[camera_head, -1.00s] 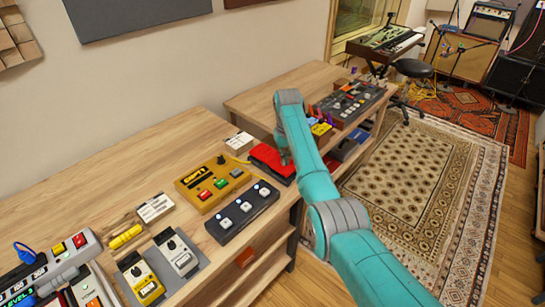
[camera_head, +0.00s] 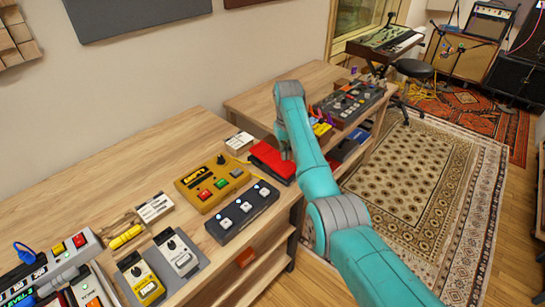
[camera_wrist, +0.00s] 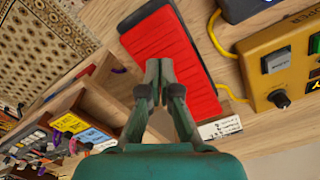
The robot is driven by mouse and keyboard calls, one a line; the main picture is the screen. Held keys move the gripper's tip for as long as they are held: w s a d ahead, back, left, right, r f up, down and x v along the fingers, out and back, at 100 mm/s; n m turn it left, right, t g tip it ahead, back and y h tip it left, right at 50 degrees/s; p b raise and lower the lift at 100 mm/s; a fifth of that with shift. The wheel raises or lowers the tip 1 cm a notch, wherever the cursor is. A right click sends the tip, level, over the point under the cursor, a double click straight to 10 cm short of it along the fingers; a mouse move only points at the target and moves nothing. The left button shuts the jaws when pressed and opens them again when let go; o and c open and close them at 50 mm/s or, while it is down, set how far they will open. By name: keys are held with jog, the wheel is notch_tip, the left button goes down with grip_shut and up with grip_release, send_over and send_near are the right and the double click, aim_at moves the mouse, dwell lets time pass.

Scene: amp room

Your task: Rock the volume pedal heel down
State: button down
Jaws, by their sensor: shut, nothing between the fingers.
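The volume pedal (camera_head: 268,156) has a red treadle on a dark base and sits near the front edge of the wooden bench. In the wrist view its ribbed red treadle (camera_wrist: 172,42) fills the upper middle. My gripper (camera_wrist: 158,64) is shut and empty, with its fingertips over the treadle, near the middle of its length. I cannot tell whether the tips touch it. In the head view my arm hides most of the gripper and the pedal's right side. The treadle's exact tilt is hard to tell.
A dark control unit (camera_head: 349,103) and small coloured items are to the right.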

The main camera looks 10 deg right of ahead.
jog(key=shift+r, duration=1.95)
